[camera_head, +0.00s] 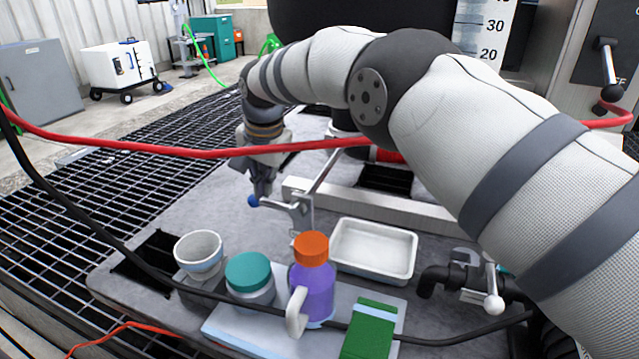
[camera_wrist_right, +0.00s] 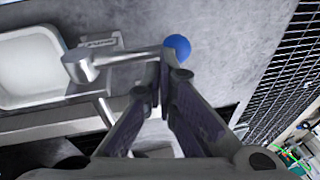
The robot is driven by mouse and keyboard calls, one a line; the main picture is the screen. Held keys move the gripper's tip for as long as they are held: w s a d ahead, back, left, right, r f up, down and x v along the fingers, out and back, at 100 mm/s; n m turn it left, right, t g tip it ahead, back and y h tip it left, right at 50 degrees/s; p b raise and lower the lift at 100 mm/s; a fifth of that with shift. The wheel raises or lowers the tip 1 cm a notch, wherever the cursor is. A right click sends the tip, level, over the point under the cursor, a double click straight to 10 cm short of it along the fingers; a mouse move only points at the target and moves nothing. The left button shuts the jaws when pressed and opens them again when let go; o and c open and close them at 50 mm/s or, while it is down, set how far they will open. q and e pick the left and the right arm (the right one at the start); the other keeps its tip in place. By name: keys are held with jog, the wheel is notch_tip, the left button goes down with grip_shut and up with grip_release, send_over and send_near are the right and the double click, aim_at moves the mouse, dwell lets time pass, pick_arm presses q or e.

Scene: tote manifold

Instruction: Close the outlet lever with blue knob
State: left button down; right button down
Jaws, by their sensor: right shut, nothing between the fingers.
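The outlet lever is a silver bar (camera_wrist_right: 125,57) running from a round metal hub (camera_wrist_right: 80,66) to a blue knob (camera_wrist_right: 177,47) in the right wrist view. In the head view the blue knob (camera_head: 252,201) sits at the left end of the lever, beside a metal fitting (camera_head: 301,212). My right gripper (camera_head: 261,192) points down at the knob end of the lever. In the right wrist view its fingertips (camera_wrist_right: 164,72) are together and empty, right beside the bar and knob. I cannot tell whether they touch. My left gripper is not in view.
A white tray (camera_head: 373,250), a purple bottle with an orange cap (camera_head: 312,280), a teal-lidded jar (camera_head: 250,280) and a white cup (camera_head: 198,254) stand in front. A red hose (camera_head: 180,154) and a black cable (camera_head: 70,210) cross the view. Another valve (camera_head: 462,283) is at right.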

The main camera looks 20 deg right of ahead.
jog(key=v, duration=1.2)
